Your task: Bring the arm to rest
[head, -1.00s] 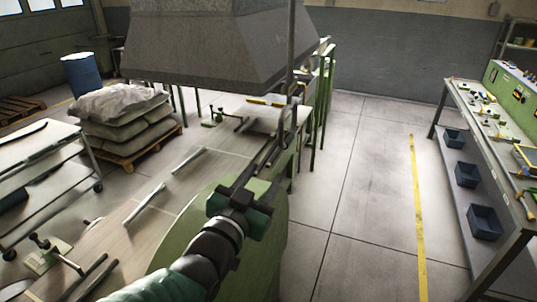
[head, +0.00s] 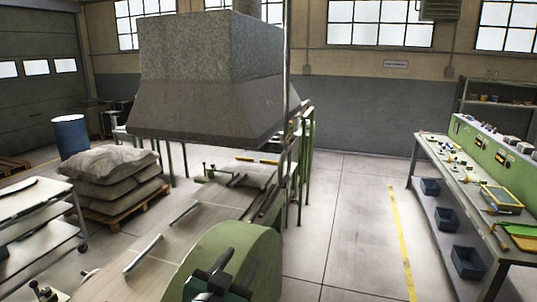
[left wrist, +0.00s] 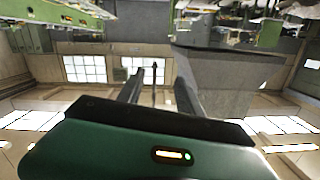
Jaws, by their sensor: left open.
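My left gripper (head: 236,270) shows at the bottom of the head view, dark with green parts, in front of a rounded green machine housing (head: 240,240). Its two fingers are apart with nothing between them. In the left wrist view the two grey fingers (left wrist: 158,66) stand apart above the green gripper body; a thin dark rod shows between them in the background. That view appears upside down, with windows low in the picture. Most of my left arm is below the head view. My right gripper is not in view.
A large grey hood (head: 205,85) hangs over the machine line at the left. A workbench with a green control panel (head: 490,150) stands at the right, blue bins (head: 446,219) beneath. Stacked sacks (head: 112,172) sit on a pallet. The floor (head: 340,220) between is clear.

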